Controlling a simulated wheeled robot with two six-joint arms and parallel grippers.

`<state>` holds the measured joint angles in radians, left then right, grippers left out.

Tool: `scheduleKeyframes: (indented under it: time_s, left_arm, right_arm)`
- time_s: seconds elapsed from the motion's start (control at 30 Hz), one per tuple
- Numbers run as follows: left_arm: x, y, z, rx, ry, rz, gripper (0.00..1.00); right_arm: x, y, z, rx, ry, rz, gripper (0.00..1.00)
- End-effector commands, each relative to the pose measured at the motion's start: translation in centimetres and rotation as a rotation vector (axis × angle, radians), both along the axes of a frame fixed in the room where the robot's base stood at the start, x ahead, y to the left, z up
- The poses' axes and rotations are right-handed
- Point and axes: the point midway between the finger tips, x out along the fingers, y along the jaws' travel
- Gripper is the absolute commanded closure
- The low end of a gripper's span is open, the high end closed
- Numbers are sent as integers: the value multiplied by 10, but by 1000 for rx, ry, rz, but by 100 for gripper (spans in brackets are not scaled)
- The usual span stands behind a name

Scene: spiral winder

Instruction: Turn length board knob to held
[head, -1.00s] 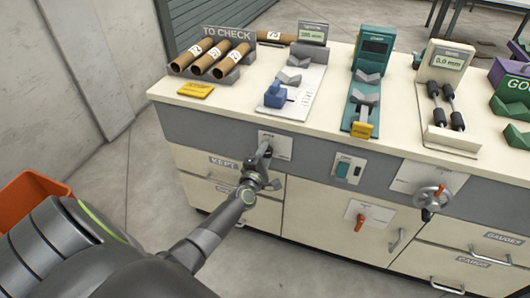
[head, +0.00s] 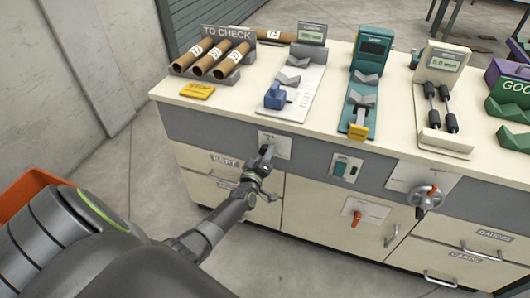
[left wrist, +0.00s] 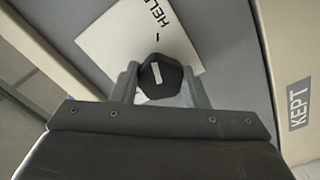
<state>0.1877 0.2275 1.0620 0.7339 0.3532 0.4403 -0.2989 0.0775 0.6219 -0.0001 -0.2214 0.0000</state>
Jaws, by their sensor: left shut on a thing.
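The knob (left wrist: 160,78) is dark, faceted, and marked with a short white line, seen in the left wrist view. It sits between the two fingers of my left gripper (left wrist: 160,88), which is shut on it. The white plate (left wrist: 110,38) behind it shows the letters "HEL", the rest cut off, and a small black tick. The white line runs nearly up and down in this view; I cannot tell whether it meets the tick. In the head view my left gripper (head: 266,154) reaches the plate (head: 282,146) on the bench's grey front and hides the knob. My right gripper is not in view.
The length board (head: 300,92) with its blue slider (head: 275,96) stands on the bench top above the plate. A switch box (head: 346,168), a red lever (head: 356,218) and a handwheel (head: 427,198) are further right. Drawers (head: 225,161) lie below. An orange bin (head: 35,188) is at left.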

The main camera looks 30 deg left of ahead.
Motion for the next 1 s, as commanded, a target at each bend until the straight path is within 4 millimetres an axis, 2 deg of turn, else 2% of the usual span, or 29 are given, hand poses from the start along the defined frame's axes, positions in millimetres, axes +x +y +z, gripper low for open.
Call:
scheduleKeyframes:
  time_s: [0.4, 0.93, 0.97, 1.0]
  left_arm:
    - [-1, 0, -2, 166, 44, 0, 82]
    - [-1, 0, -2, 189, 49, -1, 82]
    - [-1, 0, -2, 189, 49, -1, 56]
    - [-1, 0, -2, 189, 48, 0, 50]
  right_arm:
    - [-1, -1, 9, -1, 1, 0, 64]
    - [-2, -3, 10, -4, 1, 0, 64]
    - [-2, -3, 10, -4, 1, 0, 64]
    - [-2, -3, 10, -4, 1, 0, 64]
